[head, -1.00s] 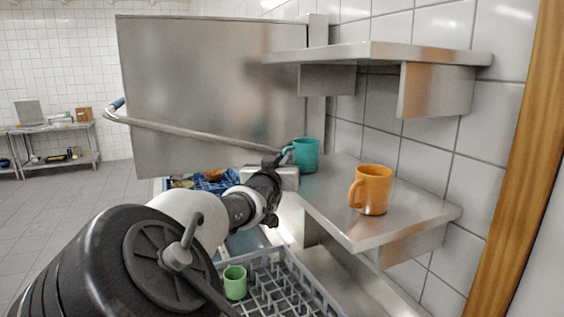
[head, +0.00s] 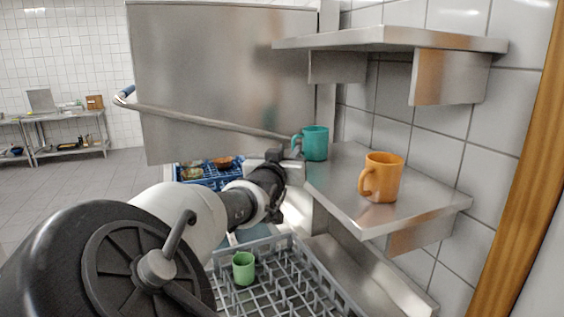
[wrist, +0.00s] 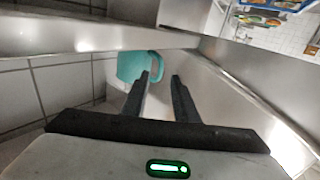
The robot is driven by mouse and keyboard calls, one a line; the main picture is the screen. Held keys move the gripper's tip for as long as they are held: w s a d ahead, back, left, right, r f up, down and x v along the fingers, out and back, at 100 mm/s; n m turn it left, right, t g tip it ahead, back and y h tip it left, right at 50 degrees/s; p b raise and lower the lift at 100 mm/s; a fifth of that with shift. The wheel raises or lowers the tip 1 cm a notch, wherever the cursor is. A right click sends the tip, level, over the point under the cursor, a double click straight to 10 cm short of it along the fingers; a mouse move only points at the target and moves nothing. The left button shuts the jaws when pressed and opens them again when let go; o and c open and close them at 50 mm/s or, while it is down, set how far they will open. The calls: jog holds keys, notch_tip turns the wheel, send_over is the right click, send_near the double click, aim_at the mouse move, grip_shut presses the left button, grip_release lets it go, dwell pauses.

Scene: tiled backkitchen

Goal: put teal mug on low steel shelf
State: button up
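The teal mug (head: 316,143) stands upright at the far end of the low steel shelf (head: 338,192), its handle facing left toward my gripper. My gripper (head: 279,154) is beside the shelf's left edge, just left of the mug, with a small gap to it in the head view. In the wrist view my gripper (wrist: 161,75) has its two fingers apart, with nothing clamped between them. The teal mug (wrist: 134,66) shows there beyond the left fingertip, with its handle close to the tips.
An orange mug (head: 384,176) stands on the near part of the low shelf. An upper steel shelf (head: 390,41) hangs above. A grey dish rack (head: 334,285) with a green cup (head: 243,268) lies below. A raised steel panel (head: 225,80) with a bar stands behind.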

jog(key=v, duration=0.8)
